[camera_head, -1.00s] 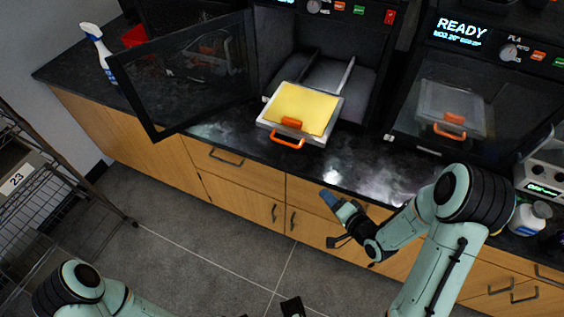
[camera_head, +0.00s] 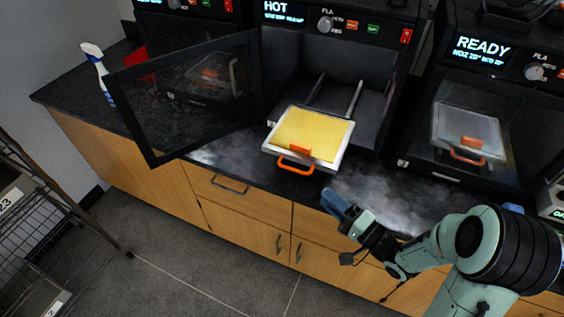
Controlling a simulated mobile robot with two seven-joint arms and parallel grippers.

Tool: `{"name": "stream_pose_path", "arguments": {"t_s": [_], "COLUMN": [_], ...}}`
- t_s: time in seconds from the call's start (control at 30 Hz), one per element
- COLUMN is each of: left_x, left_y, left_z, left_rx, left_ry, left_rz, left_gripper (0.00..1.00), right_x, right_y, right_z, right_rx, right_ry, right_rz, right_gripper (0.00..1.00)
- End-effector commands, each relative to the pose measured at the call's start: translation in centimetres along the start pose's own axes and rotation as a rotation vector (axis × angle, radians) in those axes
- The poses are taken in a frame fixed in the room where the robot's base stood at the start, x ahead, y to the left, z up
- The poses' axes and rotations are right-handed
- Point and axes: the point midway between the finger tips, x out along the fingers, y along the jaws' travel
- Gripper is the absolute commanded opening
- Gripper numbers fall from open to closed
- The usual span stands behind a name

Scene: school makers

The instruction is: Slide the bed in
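The bed (camera_head: 312,133), a yellow plate on a pale grey tray with an orange front handle (camera_head: 295,165), sticks out of the middle printer (camera_head: 375,85). Two pale rails run behind it into the dark chamber. The printer's display reads HOT, and its dark glass door (camera_head: 190,95) is swung open to the left. My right gripper (camera_head: 337,205) is in front of the counter edge, below and right of the handle and apart from it. Its blue finger part points up-left; I cannot tell its opening. My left gripper is out of view.
A closed printer marked READY (camera_head: 470,90) stands at the right, with its own bed behind glass. A spray bottle (camera_head: 99,72) stands on the counter's left end. A wire rack (camera_head: 50,220) is at lower left. The floor before the cabinets is clear.

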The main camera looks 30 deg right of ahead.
Motion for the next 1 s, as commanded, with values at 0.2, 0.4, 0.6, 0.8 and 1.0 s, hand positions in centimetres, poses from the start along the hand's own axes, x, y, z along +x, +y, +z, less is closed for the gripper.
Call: {"name": "stream_pose_path", "arguments": {"t_s": [0.2,0.4,0.6,0.8,1.0], "left_x": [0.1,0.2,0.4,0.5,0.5], "left_y": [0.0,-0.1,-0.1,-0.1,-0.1], "left_z": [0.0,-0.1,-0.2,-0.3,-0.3], "left_rx": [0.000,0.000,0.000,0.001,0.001], "left_ry": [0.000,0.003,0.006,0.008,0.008], "left_rz": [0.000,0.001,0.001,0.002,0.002], "left_gripper": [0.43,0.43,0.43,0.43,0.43], "right_x": [1.8,5.8,9.9,12.5,13.4], "right_y": [-0.1,-0.1,0.0,0.0,-0.1], "right_z": [0.0,0.1,0.1,0.0,0.0], "right_rx": [-0.001,0.002,0.002,0.000,0.001], "right_ry": [-0.004,-0.004,-0.003,-0.001,0.000], "right_rz": [-0.004,-0.006,-0.004,-0.002,-0.003], "right_gripper": [0.36,0.36,0.36,0.36,0.36]}}
